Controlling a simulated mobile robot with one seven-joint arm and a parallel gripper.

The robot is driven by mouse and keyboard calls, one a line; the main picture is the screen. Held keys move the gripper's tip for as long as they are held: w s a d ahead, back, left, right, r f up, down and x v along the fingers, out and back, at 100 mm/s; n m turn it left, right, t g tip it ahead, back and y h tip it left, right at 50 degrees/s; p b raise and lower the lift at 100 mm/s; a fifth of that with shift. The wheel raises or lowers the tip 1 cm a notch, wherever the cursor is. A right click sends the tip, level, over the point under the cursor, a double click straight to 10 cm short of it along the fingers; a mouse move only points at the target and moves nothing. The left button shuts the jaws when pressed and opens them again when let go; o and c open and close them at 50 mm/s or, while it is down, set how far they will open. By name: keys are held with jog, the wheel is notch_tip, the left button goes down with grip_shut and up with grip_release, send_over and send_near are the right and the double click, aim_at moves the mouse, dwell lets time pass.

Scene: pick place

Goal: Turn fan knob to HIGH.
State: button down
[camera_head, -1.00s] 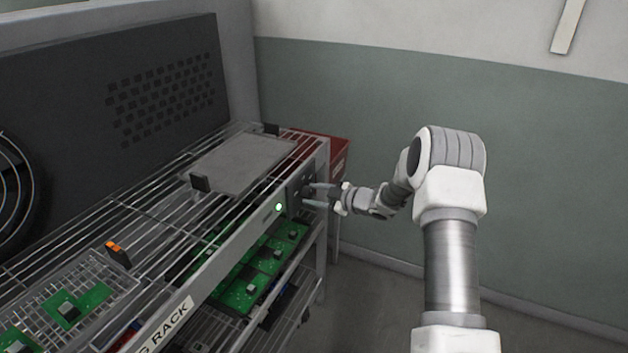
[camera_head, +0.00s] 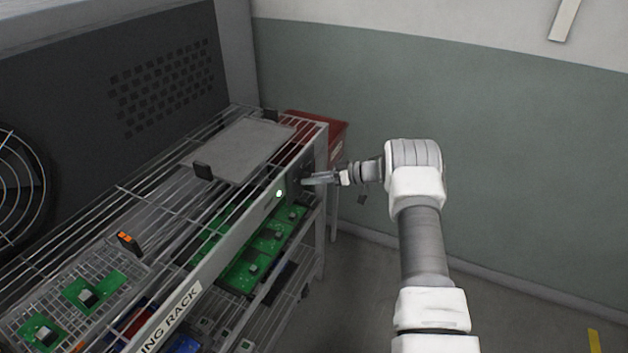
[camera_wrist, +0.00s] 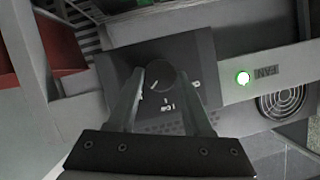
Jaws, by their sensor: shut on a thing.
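The fan knob (camera_wrist: 162,76) is a round dark knob on a black control box (camera_wrist: 190,60) at the rack's end. In the wrist view its white pointer line slants to the lower left. A label below it looks like "LOW", in rotated letters; another label at its right is mostly hidden by a finger. My gripper (camera_wrist: 160,72) has one finger on each side of the knob and is shut on it. In the head view my gripper (camera_head: 305,180) reaches the box from the right, and the knob itself is hidden there.
A lit green lamp (camera_wrist: 243,78) and a "FAN" label (camera_wrist: 266,72) sit beside the box. The wire rack (camera_head: 170,195) carries a grey plate (camera_head: 240,150) and green circuit boards (camera_head: 95,290). A red bin (camera_head: 318,127) stands behind the rack's end. The floor at right is clear.

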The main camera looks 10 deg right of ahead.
jog(key=shift+f+m+g+y+b, duration=0.15)
jog(key=shift+m+g+y+b, duration=0.2)
jog(key=shift+m+b, duration=0.35)
jog(key=shift+c, duration=1.6)
grip_release()
jog(key=shift+w, duration=0.1)
jog(key=v, duration=1.7)
jog(key=shift+d+p, duration=0.2)
jog(key=shift+p, duration=0.2)
